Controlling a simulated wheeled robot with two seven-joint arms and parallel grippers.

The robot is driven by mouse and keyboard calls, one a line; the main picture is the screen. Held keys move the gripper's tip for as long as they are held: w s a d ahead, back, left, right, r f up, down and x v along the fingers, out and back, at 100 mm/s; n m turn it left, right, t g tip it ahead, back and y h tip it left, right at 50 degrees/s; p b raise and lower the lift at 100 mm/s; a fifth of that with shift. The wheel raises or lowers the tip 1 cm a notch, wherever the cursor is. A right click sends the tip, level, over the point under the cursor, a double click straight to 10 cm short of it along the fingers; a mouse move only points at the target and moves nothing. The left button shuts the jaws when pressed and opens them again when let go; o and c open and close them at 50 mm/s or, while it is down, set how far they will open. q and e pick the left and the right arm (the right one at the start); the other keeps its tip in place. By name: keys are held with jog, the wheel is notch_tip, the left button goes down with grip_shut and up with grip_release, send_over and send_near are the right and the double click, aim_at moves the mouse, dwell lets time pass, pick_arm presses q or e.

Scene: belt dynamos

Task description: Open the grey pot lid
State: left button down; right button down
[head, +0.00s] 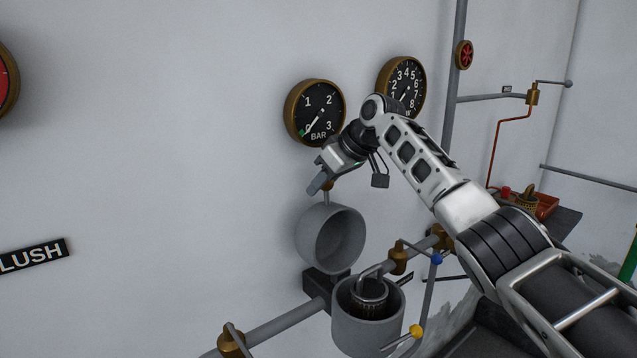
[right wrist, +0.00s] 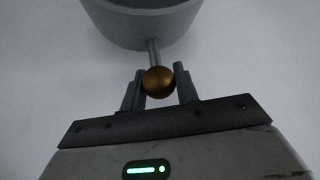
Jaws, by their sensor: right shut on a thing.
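The grey pot lid (head: 318,238) stands swung up at the back of the grey pot (head: 367,333), its hollow inside facing forward. The pot's mouth is uncovered, and a dark ribbed part with a metal loop (head: 369,292) shows inside it. My right gripper (head: 325,186) is above the raised lid. In the right wrist view its fingers are shut on a brass knob (right wrist: 159,81) at the end of a short rod from the lid (right wrist: 143,22). In the head view the fingers mostly hide the knob. My left gripper is not in view.
Two round gauges (head: 315,112) (head: 401,87) hang on the wall behind my right arm. A pipe (head: 278,326) with brass fittings runs beside the pot. Blue (head: 437,258) and yellow (head: 416,331) lever knobs are close on the pot's right.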

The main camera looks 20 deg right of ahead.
jog(key=shift+d+f, duration=0.2)
jog(key=shift+f, duration=0.1)
jog(key=c, duration=1.1)
grip_release()
jog(key=shift+s, duration=0.1)
jog(key=shift+r, duration=0.25)
jog(key=shift+s+d+r, duration=0.1)
jog(key=shift+r, duration=0.1)
pick_arm(q)
jog(key=b, duration=0.1)
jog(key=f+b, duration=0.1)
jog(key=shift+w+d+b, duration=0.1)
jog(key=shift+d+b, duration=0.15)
jog(key=shift+b, duration=0.1)
pick_arm(e)
jog(key=v, duration=1.5)
jog(key=shift+d, duration=0.1)
